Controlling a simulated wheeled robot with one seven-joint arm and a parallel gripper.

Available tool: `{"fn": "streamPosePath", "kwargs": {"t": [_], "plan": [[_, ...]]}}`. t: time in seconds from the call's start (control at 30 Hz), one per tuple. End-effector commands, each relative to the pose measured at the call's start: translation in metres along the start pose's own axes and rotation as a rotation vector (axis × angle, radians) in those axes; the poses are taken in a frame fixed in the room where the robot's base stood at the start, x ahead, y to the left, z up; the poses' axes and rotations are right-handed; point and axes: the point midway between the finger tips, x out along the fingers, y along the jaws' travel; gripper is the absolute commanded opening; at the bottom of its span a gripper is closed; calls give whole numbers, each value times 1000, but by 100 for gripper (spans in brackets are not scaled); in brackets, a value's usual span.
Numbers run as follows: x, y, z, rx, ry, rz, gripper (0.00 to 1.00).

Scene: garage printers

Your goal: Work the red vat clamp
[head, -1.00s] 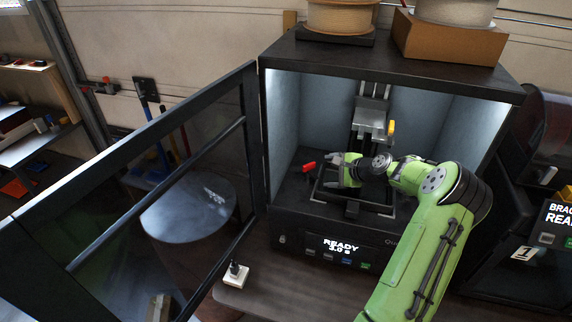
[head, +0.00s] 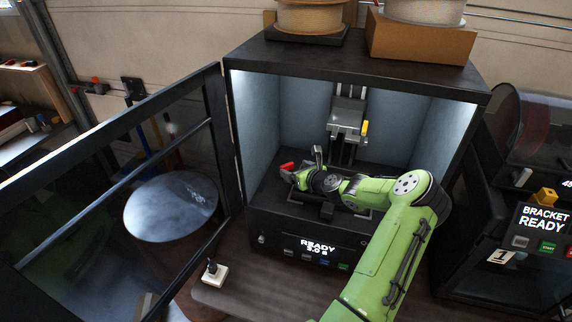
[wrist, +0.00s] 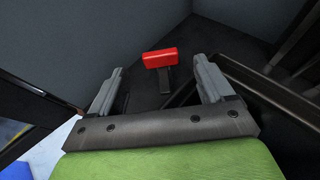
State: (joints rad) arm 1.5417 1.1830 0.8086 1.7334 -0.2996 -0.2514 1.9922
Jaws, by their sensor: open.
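The red vat clamp (head: 288,166) sits at the left of the printer's inner floor, beside the dark vat frame. In the wrist view, the clamp's red handle (wrist: 160,58) stands on a dark stem, ahead of and between my open fingers. My gripper (head: 303,164) is inside the open printer chamber, its fingers pointing left towards the clamp. In the wrist view, my gripper (wrist: 165,80) is open and nothing is between the finger pads. My wrist and arm hide much of the vat in the head view.
The printer door (head: 222,140) stands open on the left. The build head (head: 347,118) with a yellow knob (head: 365,127) hangs above my wrist. The chamber's side wall (head: 258,125) is close to the clamp. The printer display (head: 318,246) reads READY.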

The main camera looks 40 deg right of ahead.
Motion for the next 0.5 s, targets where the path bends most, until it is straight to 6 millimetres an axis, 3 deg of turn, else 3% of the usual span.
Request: {"fn": "streamPosePath", "kwargs": {"t": [0.2,0.33,0.5], "plan": [[50,1,1,0,-1,2,81],[65,0,0,0,1,0,81],[70,0,0,-1,1,0,81]]}}
